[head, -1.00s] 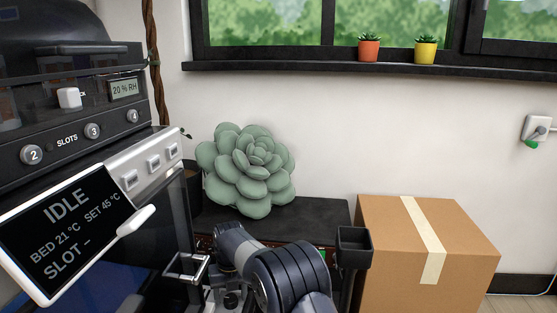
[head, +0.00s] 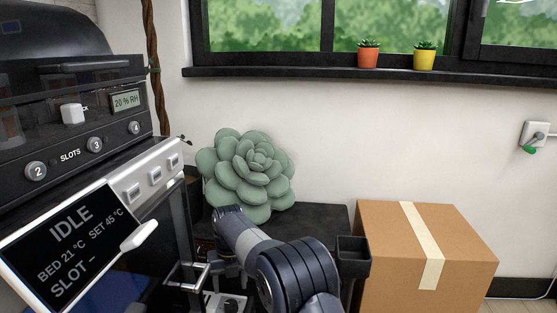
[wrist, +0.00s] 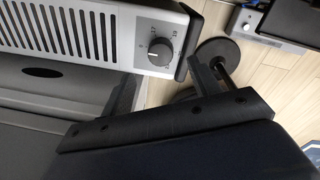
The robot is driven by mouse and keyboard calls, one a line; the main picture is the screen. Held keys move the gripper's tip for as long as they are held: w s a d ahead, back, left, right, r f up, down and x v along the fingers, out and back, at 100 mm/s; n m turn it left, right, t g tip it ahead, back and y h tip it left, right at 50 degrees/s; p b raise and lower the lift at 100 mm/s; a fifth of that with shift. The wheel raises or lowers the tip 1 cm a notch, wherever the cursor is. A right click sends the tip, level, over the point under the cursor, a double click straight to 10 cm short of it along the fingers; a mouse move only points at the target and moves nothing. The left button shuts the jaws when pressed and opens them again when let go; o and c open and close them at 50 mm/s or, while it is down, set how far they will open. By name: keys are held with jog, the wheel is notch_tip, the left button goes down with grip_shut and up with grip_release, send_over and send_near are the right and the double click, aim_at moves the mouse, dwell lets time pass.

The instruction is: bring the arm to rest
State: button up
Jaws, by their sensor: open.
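My arm (head: 292,272) reaches up from the bottom of the head view, in front of the dark bench and to the right of the printer. I cannot make out the fingers of my gripper there. In the wrist view my gripper (wrist: 163,80) shows two dark fingers set apart on a dark bar, open, with nothing held between them. A grey panel with a numbered dial (wrist: 160,52) and vent slots lies just beyond the fingers. I cannot tell whether they touch it.
A printer with an IDLE screen (head: 72,243) stands close on the left. A green succulent-shaped cushion (head: 246,172) sits on the bench (head: 318,217) behind my arm. A taped cardboard box (head: 465,240) stands at right. Wood floor (wrist: 262,72) shows in the wrist view.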

aim_at(231, 303)
notch_tip(231, 303, up, 4)
notch_tip(231, 303, down, 11)
jog(key=shift+s+a+b, duration=0.1)
jog(key=shift+a+b, duration=0.05)
jog(key=shift+b, duration=1)
jog(key=shift+r+p, duration=0.25)
jog(key=shift+p, duration=0.4)
jog(key=shift+m+p, duration=0.4)
jog(key=shift+p, duration=0.45)
jog(key=m+p, duration=0.1)
jog(key=p, duration=0.4)
jog(key=shift+m+p, duration=0.3)
jog(key=shift+p, duration=0.1)
jog(key=shift+m+p, duration=0.3)
jog(key=shift+p, duration=0.55)
